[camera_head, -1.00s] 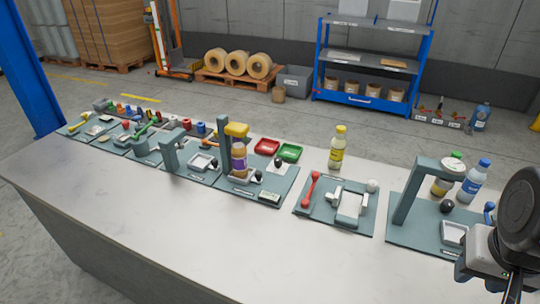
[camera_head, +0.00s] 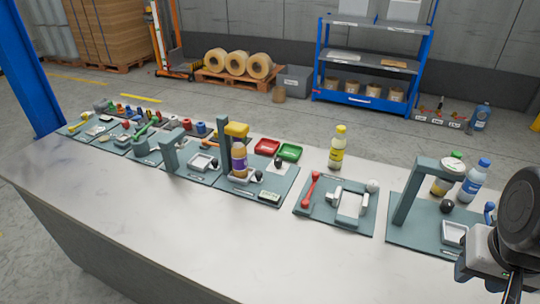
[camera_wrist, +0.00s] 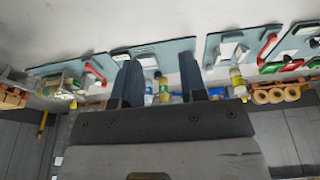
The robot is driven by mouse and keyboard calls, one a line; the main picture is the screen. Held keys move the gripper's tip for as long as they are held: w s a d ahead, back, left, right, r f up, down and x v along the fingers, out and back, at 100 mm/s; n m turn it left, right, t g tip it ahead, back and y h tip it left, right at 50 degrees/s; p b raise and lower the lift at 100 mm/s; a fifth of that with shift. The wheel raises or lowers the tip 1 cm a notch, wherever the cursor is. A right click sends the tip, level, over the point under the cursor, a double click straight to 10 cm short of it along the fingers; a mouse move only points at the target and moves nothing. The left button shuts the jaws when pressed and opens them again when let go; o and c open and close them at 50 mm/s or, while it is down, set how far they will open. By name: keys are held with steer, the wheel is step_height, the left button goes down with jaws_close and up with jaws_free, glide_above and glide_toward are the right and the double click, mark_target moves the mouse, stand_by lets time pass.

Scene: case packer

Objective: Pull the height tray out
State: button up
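Several teal station boards lie in a row on the table, and their labels are too small to read, so I cannot tell for certain which part is the height tray. One small pale tray (camera_head: 455,233) sits under a teal arch (camera_head: 408,192) on the right board. Another pale tray (camera_head: 203,162) is beside a teal post (camera_head: 168,154) further left. A third tray (camera_head: 251,179) is under an orange-brown bottle (camera_head: 239,160). My gripper (camera_wrist: 160,72) shows in the wrist view, its two dark fingers apart with nothing held between them. The fingertips are out of the head view.
A yellow bottle (camera_head: 337,148) stands behind a board with a red-handled lever (camera_head: 311,189). More bottles, one blue-capped (camera_head: 473,181), stand behind the arch. Red (camera_head: 267,147) and green (camera_head: 290,151) bins are at the back. The table's front strip (camera_head: 200,240) is clear.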

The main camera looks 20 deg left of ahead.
steer(key=shift+o, duration=1.4)
steer(key=w+a+f+n+y, duration=0.2)
steer(key=w+a+n, duration=0.3)
steer(key=w+a, duration=1.55)
steer(key=w+a+f+n, duration=0.1)
steer(key=w+a+f, duration=0.2)
steer(key=a, duration=0.7)
steer(key=w+a+f+n+y, duration=0.1)
steer(key=w+a+f, duration=0.3)
steer(key=a, duration=0.6)
steer(key=w+a+f+n, duration=0.2)
steer(key=w+a+f, duration=0.1)
steer(key=a+f, duration=0.4)
steer(key=a, duration=0.3)
steer(key=shift+w+a+t, duration=0.2)
steer(key=shift+w+t, duration=0.05)
steer(key=shift+t, duration=0.05)
steer(key=shift+f, duration=0.2)
